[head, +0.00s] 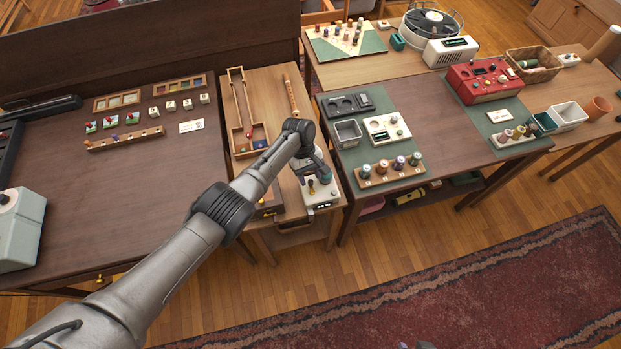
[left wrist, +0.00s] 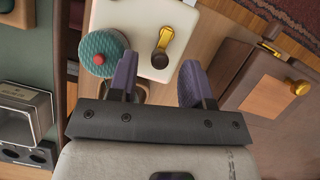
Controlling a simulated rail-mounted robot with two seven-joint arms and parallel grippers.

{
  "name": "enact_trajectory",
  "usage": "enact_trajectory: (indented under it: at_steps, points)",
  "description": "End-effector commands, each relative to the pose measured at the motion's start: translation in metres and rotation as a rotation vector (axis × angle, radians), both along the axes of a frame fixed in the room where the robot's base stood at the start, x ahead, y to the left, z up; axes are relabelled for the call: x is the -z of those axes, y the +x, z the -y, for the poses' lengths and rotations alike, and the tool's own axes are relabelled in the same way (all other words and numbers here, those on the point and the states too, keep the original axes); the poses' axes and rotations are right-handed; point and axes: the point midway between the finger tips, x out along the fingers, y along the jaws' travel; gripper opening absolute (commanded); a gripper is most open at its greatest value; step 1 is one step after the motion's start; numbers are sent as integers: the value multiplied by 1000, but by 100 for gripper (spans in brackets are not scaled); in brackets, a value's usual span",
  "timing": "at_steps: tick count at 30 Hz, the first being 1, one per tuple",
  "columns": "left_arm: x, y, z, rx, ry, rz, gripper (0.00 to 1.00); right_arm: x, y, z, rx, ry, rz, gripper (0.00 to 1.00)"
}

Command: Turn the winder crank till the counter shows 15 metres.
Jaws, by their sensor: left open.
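The winder is a small white box (head: 325,190) at the front of the narrow wooden stand; it also shows in the left wrist view (left wrist: 140,20). Its dark counter (head: 322,206) is on the front face, with digits too small to read. The brass crank (left wrist: 161,48) lies on top of the winder, beside a teal wound spool (left wrist: 104,52) with a red knob. The crank shows small in the head view (head: 311,187). My left gripper (left wrist: 158,80) is open and empty, its two fingers apart on either side below the crank. My right gripper is not seen.
A wooden box with a brass knob (left wrist: 300,88) stands close to the winder. A marble track tray (head: 238,110) and a wooden flute-like stick (head: 291,95) lie behind. A table with a green mat and spool rack (head: 390,173) adjoins on the right.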

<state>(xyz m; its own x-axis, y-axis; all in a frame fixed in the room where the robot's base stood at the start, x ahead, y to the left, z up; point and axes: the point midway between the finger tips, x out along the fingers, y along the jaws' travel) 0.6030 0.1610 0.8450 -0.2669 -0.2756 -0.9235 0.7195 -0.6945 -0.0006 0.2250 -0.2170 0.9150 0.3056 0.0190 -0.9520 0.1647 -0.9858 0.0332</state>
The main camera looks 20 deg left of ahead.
Motion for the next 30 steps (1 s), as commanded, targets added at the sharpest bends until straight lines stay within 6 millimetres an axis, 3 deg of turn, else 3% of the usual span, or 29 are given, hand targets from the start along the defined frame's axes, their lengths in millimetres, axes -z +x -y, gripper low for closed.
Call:
enact_trajectory:
  at_steps: [1, 6, 15, 22, 30]
  points:
    - [-14, 4, -3, -1, 0, 4, 45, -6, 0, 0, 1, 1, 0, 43]
    - [-46, 13, -13, -1, -1, 5, 45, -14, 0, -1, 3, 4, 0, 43]
    - [-89, 26, -26, 0, 1, 2, 45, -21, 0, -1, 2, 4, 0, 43]
    - [-104, 30, -31, 0, 0, 1, 45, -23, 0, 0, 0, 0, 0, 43]
    - [-107, 31, -32, 0, 0, 1, 45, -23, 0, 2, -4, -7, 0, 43]
